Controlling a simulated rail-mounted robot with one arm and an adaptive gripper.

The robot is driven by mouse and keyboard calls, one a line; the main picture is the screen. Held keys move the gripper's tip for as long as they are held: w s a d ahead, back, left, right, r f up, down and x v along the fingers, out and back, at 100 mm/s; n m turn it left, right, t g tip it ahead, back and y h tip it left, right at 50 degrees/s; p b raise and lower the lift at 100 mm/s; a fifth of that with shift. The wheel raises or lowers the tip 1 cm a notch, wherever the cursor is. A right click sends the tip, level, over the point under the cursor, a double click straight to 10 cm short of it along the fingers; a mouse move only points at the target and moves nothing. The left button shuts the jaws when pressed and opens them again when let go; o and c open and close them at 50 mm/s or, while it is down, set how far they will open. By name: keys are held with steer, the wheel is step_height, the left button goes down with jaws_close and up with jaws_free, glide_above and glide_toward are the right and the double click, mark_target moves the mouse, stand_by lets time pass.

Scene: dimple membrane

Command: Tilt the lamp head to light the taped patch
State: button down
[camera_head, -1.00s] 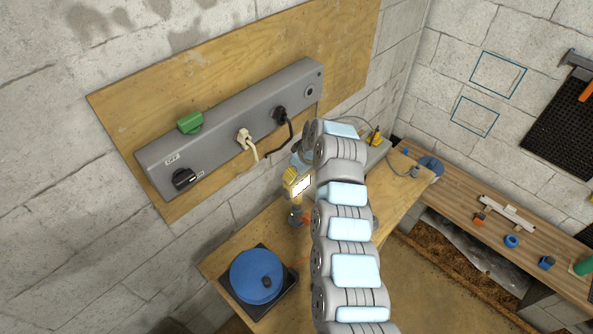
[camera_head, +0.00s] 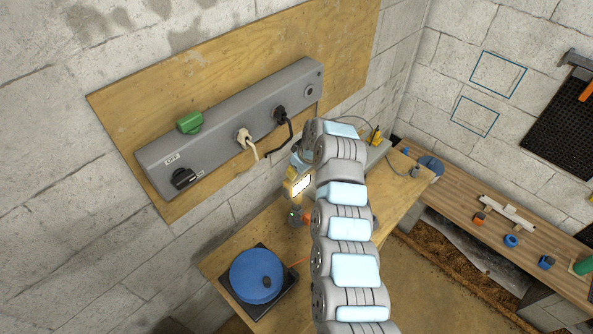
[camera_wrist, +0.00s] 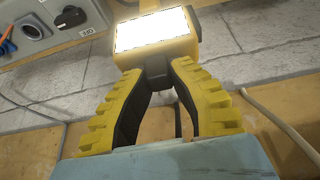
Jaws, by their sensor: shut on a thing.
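The lamp head (camera_head: 298,183) is a yellow housing with a bright white lit face. It shows left of my arm above the bench, and at the top of the wrist view (camera_wrist: 152,30). My gripper (camera_wrist: 157,64) has yellow ridged fingers with black inner sides, and they meet at the lower edge of the lamp head, shut on it. In the head view my arm hides the fingers. Two blue outlined rectangles, an upper one (camera_head: 498,74) and a lower one (camera_head: 474,116), are on the right wall. Light from the lamp on either one is not discernible.
A grey power box (camera_head: 229,128) with knobs and plugs is on a plywood board behind the lamp. A blue round object (camera_head: 256,275) stands on the bench at front left. A second bench (camera_head: 470,205) with small items runs along the right wall.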

mark_target(299, 178)
steer(key=shift+s+d+f, duration=0.1)
steer(key=shift+f, duration=0.05)
steer(key=shift+s+d+f+t+y+b, duration=0.1)
steer(key=shift+s+d+t+y+b, duration=0.1)
steer(key=shift+t+y+b, duration=0.55)
steer(key=shift+s+d+f+t+y+b, duration=0.1)
steer(key=shift+s+d+t+y+b, duration=0.15)
steer(key=shift+b, duration=0.85)
steer(key=b, duration=0.2)
steer(key=t+y+b, duration=0.1)
steer(key=b, duration=0.1)
steer(key=shift+s+d+f+t+y, duration=0.3)
steer(key=shift+s+d, duration=0.05)
steer(key=shift+d+b, duration=0.1)
steer(key=shift+b, duration=0.5)
steer(key=shift+s+r+t+y, duration=0.1)
steer(key=shift+r+t+y, duration=0.05)
steer(key=shift+t+y, duration=0.25)
steer(key=c, duration=0.9)
jaws_free()
steer(key=shift+r, duration=0.1)
